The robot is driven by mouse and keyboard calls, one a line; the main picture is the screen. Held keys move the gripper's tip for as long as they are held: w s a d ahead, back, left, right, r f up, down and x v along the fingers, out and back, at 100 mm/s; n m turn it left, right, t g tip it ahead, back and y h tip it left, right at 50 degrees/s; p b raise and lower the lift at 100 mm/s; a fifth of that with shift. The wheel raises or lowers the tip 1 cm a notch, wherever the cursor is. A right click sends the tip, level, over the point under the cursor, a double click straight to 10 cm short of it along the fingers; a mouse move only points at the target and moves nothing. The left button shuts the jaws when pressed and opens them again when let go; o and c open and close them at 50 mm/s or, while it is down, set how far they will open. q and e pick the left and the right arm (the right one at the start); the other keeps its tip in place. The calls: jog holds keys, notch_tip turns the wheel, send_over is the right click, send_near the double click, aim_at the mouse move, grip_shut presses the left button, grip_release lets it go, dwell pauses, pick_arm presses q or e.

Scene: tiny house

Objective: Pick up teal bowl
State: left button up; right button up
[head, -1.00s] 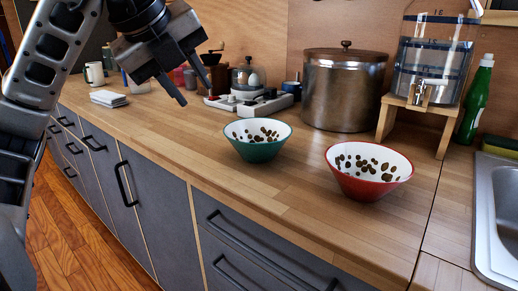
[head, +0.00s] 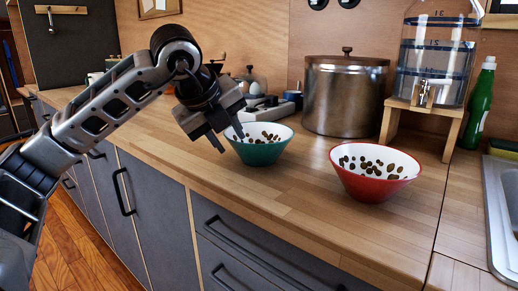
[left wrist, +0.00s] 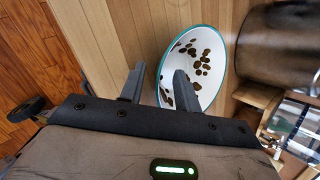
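The teal bowl (head: 262,152) stands upright on the wooden counter, white inside with dark brown spots. My left gripper (head: 230,143) is at the bowl's left rim, its fingers apart with nothing held between them. In the left wrist view the bowl (left wrist: 200,58) lies ahead of the open fingers (left wrist: 157,85), and the right finger overlaps its interior. One finger covers part of the bowl's left rim in the head view; I cannot tell whether it touches. My right gripper is not in view.
A red bowl (head: 372,185) of the same kind stands to the right. Behind are a large metal pot (head: 343,98) and a water dispenser (head: 432,65) on a wooden stand (head: 452,128). A green bottle (head: 477,105) and the sink (head: 503,215) are at right. The front counter is clear.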

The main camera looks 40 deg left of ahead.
pick_arm(q)
jog(key=shift+x, duration=0.85)
grip_shut()
jog(key=shift+r, duration=0.1)
